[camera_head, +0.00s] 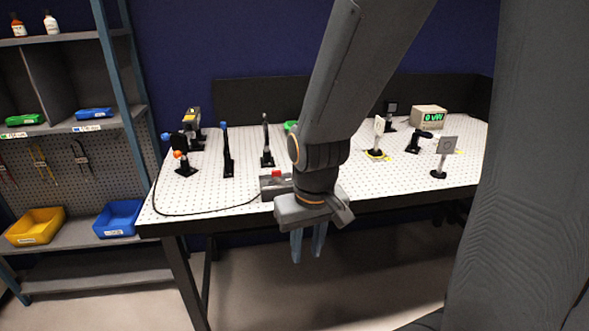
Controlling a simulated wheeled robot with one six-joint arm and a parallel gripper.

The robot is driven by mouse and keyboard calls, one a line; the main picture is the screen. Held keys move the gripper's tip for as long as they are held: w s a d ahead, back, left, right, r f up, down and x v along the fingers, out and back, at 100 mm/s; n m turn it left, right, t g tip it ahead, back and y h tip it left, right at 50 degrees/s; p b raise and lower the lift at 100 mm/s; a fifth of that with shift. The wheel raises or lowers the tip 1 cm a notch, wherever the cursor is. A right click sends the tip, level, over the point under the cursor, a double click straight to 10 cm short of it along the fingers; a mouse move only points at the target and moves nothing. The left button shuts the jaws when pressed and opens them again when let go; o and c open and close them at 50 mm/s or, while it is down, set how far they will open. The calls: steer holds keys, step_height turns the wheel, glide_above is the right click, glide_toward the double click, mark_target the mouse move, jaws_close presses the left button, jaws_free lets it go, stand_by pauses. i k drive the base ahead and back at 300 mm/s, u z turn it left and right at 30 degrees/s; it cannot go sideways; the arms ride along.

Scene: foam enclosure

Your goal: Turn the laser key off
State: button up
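A dark grey box (270,189) with a red knob or button (277,174) on top sits at the front edge of the optical table (225,193). A black cable runs from it to the left. A laser key cannot be made out on it. My gripper (308,250) hangs in front of the table edge, just right of the box and lower in the picture. Its two blue-grey fingers point down and stand apart with nothing between them. My wrist and arm cover part of the box's right side and the table behind it.
Black posts and optic mounts (227,155) stand across the table. A display unit (429,117) with green digits is at the back right. A shelf rack with a yellow bin (35,226) and a blue bin (118,219) stands left. The floor before the table is clear.

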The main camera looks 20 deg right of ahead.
mark_target(275, 174)
steer(key=z, duration=0.75)
steer(key=i, duration=0.9)
steer(key=u, duration=1.55)
